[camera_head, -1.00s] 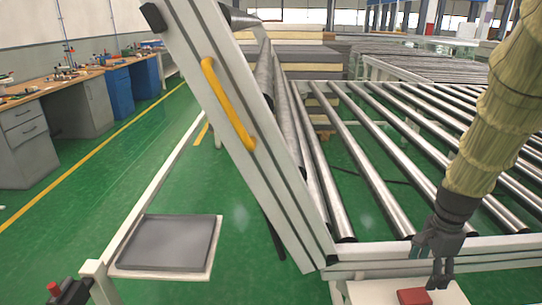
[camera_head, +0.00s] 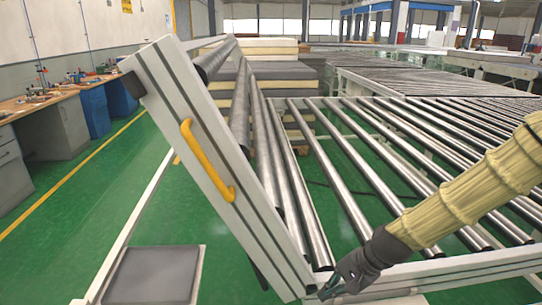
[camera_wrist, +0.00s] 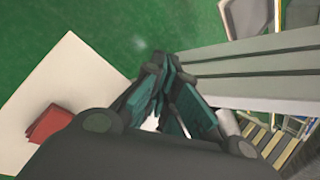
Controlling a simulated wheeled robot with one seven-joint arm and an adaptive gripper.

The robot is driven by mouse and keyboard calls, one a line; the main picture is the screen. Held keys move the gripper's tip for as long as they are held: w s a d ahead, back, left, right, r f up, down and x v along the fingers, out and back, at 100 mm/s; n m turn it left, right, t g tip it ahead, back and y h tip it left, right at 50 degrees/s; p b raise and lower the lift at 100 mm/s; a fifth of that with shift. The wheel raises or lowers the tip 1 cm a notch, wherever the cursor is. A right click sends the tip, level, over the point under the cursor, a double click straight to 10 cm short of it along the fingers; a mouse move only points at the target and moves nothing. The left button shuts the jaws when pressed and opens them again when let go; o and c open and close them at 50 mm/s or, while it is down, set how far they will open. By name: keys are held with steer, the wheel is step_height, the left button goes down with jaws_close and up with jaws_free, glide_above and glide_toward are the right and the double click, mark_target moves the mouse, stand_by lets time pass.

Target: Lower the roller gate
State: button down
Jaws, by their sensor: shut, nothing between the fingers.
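The roller gate (camera_head: 172,118) is a white-grey framed section with metal rollers, tilted up toward the upper left. Its yellow handle (camera_head: 207,160) is on the near face of the frame. My gripper (camera_head: 326,290) is at the lower middle, close to the lower end of the gate frame, and holds nothing. In the wrist view the dark fingers (camera_wrist: 168,118) are together, with a grey rail (camera_wrist: 260,75) beside them. Whether the fingers touch the rail cannot be told. The handle is apart from the gripper, up and to the left.
The roller conveyor (camera_head: 375,190) fills the right side. Stacked mattresses (camera_head: 283,57) stand behind the gate. A grey tray (camera_head: 152,275) is at lower left. A red block (camera_wrist: 48,124) lies on a white surface. Green floor (camera_head: 105,195) is open at left.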

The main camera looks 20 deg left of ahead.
steer(key=a+r+n+t+y+p, duration=0.1)
steer(key=a+r+n+y+p, duration=0.15)
steer(key=r, duration=0.45)
steer(key=a+r+n+t+y+p, duration=0.1)
steer(key=a+r+p, duration=0.25)
steer(key=r, duration=0.35)
step_height(320, 180, up, 20)
steer(key=w+n+t+y+p, duration=0.2)
steer(key=w+t+y+p, duration=0.15)
steer(key=p, duration=0.65)
glide_toward(260, 170)
steer(key=shift+w+a, duration=1.45)
steer(key=shift+w, duration=0.35)
steer(key=shift+s+a+f+m+t+p, duration=0.2)
steer(key=shift+a+f+t+p, duration=0.1)
steer(key=shift+a+f, duration=0.3)
steer(key=shift+s+a+f+m+t+p, duration=0.15)
steer(key=shift+s+a+f+p, duration=0.1)
steer(key=shift+a+f, duration=0.35)
steer(key=shift+a, duration=0.15)
